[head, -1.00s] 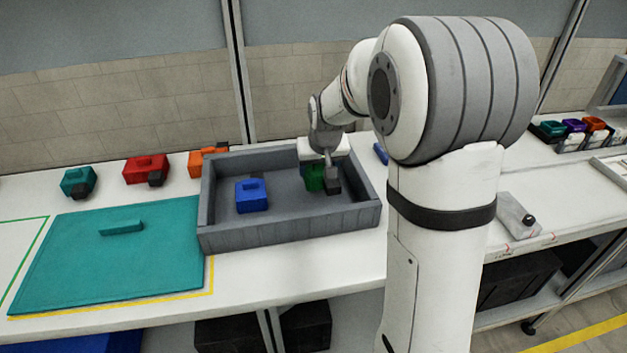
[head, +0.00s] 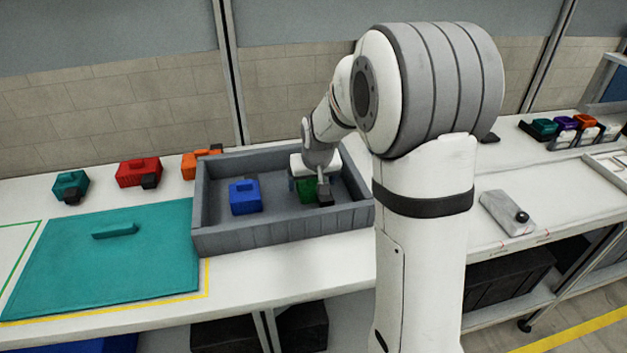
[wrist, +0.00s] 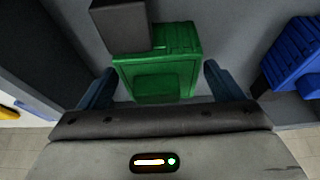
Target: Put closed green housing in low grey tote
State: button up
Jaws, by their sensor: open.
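The green housing (head: 306,190) is inside the low grey tote (head: 290,231), right of the tote's middle. In the wrist view the green housing (wrist: 160,75) lies between my gripper's two fingers, with a dark grey block-like part (wrist: 120,25) at its far left corner. My gripper (wrist: 160,90) is open, with a visible gap between each finger and the housing. In the head view my gripper is over the tote and partly hides the housing.
A blue housing (head: 244,196) sits in the left part of the tote. Teal (head: 70,185), red (head: 138,171) and orange (head: 198,163) housings stand behind and left. A teal lidded panel (head: 105,265) lies left of the tote. The tote walls stand close around my gripper.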

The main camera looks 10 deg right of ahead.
jog(key=shift+s+r, duration=0.1)
jog(key=shift+r, duration=0.4)
jog(key=v, duration=1.1)
jog(key=s+f+g, duration=0.2)
jog(key=s+f, duration=0.1)
jog(key=s, duration=2.1)
jog(key=shift+d+p, duration=0.15)
jog(key=shift+p, duration=0.15)
